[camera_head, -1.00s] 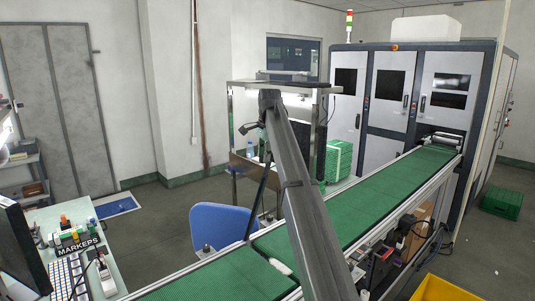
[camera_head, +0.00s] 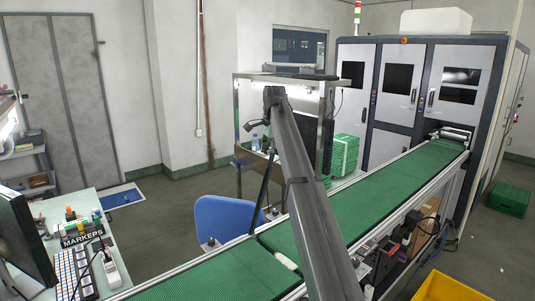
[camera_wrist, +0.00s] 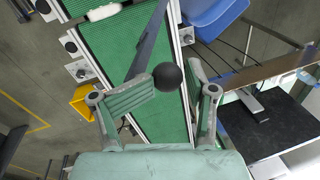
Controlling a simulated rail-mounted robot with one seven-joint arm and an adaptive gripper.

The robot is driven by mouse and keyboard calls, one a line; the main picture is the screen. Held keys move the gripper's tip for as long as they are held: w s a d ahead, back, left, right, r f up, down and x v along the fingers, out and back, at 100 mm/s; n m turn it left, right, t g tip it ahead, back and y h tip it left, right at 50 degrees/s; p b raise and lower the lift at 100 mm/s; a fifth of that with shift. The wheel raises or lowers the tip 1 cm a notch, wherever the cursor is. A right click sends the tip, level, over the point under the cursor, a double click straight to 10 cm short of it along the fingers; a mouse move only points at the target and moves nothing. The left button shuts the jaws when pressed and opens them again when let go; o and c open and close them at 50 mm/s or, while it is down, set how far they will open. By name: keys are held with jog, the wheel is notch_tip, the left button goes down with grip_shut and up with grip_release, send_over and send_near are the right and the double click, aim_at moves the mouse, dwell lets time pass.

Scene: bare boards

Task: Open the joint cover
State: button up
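My gripper (camera_wrist: 172,85) shows in the wrist view with its two green-grey fingers apart. A black ball (camera_wrist: 168,77) appears between the fingertips, close to the left finger; I cannot tell whether it touches or lies beyond them. A dark bar (camera_wrist: 150,45) runs behind the ball, above the green conveyor belt (camera_wrist: 105,45). A small white piece (camera_wrist: 103,12) lies at the belt's edge and also shows in the head view (camera_head: 286,261). I cannot identify the joint cover with certainty. My grey arm crosses the head view; its fingers cannot be made out there.
The conveyor (camera_head: 375,205) runs to a large cabinet machine (camera_head: 400,65). A blue chair (camera_head: 225,218) stands beside it. A desk (camera_head: 35,205) with markers and a keyboard is at left. A yellow bin (camera_head: 455,287) is at lower right. Open floor lies near the back wall.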

notch_tip(320, 180, up, 11)
jog(key=s+d, duration=0.1)
jog(key=s, duration=0.1)
jog(key=shift+r, duration=0.15)
dwell(0.3)
